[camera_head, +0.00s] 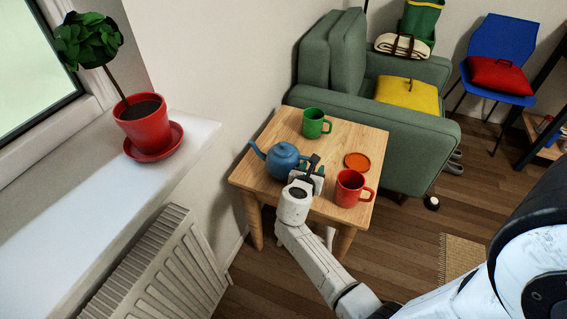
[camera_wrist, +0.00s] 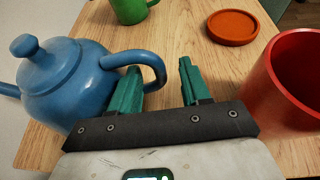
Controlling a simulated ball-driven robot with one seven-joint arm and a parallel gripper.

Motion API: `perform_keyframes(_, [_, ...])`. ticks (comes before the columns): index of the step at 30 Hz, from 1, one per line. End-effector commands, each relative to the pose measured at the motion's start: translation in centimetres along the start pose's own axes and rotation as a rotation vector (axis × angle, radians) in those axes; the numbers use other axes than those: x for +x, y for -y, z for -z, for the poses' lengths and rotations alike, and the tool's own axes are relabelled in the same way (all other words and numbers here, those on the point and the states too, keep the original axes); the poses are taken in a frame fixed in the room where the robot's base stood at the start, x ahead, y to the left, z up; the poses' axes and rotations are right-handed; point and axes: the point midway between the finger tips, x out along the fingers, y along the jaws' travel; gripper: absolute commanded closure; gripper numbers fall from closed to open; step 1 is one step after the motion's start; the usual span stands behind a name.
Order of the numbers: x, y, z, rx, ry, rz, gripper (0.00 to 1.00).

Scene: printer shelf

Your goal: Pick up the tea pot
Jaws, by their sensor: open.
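The blue tea pot (camera_head: 282,160) stands upright on the small wooden table (camera_head: 345,137), near its left side. It also shows at the left of the wrist view (camera_wrist: 70,80), with its handle (camera_wrist: 150,62) pointing toward my gripper. My gripper (camera_head: 314,165) is at the tea pot's right side. In the wrist view my gripper (camera_wrist: 160,80) has its two green fingers apart. The left finger overlaps the lower part of the handle and the right finger is to the right of it. I cannot tell whether either finger touches the handle.
A red mug (camera_head: 350,188) stands close to the right of my gripper. A green mug (camera_head: 315,122) stands behind, and an orange coaster (camera_head: 357,161) lies behind the red mug. A green armchair (camera_head: 395,125) borders the table, and a radiator (camera_head: 160,265) is at the left.

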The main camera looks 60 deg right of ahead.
Motion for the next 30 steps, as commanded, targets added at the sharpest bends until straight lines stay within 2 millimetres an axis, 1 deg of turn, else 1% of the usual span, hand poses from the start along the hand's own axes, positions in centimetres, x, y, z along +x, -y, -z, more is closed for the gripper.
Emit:
perform_keyframes(1, [0.8,-0.1,0.1,0.001,0.001,0.001,0.53])
perform_keyframes(4, [1.6,-0.1,0.1,0.000,0.000,0.001,0.53])
perform_keyframes(7, [1.9,-0.1,0.0,0.000,0.000,-0.001,0.53])
perform_keyframes(13, [1.9,-0.1,0.0,0.000,0.000,-0.001,0.54])
perform_keyframes(27, [1.9,-0.1,0.0,0.000,0.000,-0.001,0.99])
perform_keyframes(30, [1.9,-0.1,0.0,0.000,0.000,-0.002,1.00])
